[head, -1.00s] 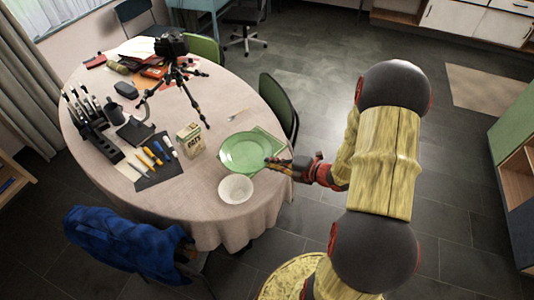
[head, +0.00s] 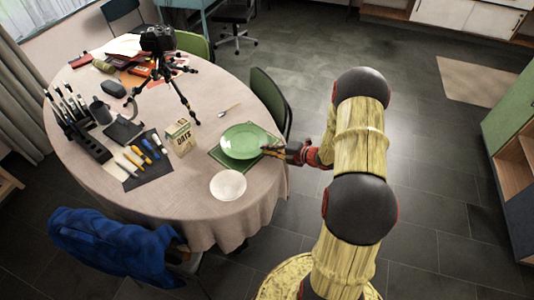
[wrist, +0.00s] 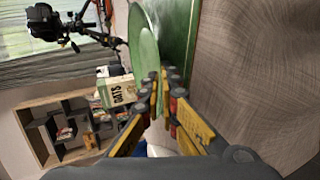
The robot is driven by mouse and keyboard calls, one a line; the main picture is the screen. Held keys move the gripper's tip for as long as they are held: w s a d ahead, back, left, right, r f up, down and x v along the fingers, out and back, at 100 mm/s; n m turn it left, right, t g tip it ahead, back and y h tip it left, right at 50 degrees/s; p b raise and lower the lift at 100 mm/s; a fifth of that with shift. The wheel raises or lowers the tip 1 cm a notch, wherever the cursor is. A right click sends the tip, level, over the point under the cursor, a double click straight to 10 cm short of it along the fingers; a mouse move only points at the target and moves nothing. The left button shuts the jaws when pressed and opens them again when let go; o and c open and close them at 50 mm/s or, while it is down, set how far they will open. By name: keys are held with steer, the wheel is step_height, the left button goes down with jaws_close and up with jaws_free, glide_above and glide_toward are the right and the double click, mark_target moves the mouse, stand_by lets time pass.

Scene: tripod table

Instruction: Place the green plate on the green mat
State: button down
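The green plate (head: 243,138) is over the darker green mat (head: 221,160), whose edges show around it in the head view. My gripper (head: 268,150) is at the plate's right rim. In the wrist view, my gripper's fingertips (wrist: 163,82) are closed together on the near rim of the plate (wrist: 142,45), seen nearly edge-on. The mat (wrist: 180,30) lies just beside the plate in that view, on its table side. The plate looks close above the mat; whether it touches is hard to tell.
An oats box (head: 180,137) stands to the left, near a tripod with a camera (head: 172,72). A spoon (head: 229,110) lies behind the plate. A green chair (head: 269,100) is at the table's right edge.

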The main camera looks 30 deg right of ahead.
steer(key=shift+f, duration=0.85)
steer(key=shift+r, duration=0.1)
steer(key=c, duration=2.5)
jaws_free()
steer(key=shift+f, duration=0.2)
steer(key=shift+c, duration=0.2)
steer(key=shift+o, duration=1.1)
